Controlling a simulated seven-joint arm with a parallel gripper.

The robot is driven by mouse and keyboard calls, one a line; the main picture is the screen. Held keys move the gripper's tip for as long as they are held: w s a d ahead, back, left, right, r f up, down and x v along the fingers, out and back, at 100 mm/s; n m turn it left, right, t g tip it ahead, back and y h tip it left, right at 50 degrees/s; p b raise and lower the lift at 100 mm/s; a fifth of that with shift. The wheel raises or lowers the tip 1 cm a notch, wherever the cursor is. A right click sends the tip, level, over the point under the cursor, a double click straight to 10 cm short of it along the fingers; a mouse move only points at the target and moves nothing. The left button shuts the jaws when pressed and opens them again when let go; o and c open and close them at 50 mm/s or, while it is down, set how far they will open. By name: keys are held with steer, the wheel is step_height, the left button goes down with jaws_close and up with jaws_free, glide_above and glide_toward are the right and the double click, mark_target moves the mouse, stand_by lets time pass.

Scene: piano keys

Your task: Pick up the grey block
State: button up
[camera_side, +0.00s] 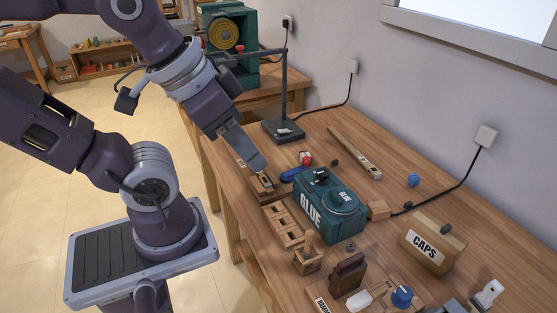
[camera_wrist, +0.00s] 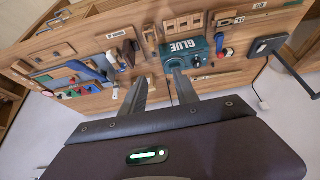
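My gripper (camera_side: 256,163) hangs over the left edge of the wooden bench in the side view, near a small wooden piece with a dark top (camera_side: 263,185). In the wrist view its two fingers (camera_wrist: 159,78) stand apart with nothing held between them. I cannot surely pick out the grey block. A grey, block-like shape (camera_side: 454,306) is cut off at the bottom edge of the side view. A blue-grey shape (camera_wrist: 104,66) lies among the items left of the fingers in the wrist view; I cannot tell if it is the same thing.
A teal GLUE box (camera_side: 331,207) stands mid-bench; it also shows in the wrist view (camera_wrist: 186,55). A CAPS box (camera_side: 431,245) is at right. A wooden tray (camera_side: 282,226), a stamp (camera_side: 307,260) and a black lamp base (camera_side: 283,132) are nearby. The near bench end is crowded.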

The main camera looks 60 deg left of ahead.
steer(key=n+g+y, duration=0.1)
steer(key=n, duration=0.1)
glide_above(335, 161)
steer(key=s+d, duration=0.1)
steer(key=s, duration=0.3)
step_height(335, 161, down, 25)
steer(key=x, duration=0.8)
steer(key=shift+f, duration=0.15)
jaws_close()
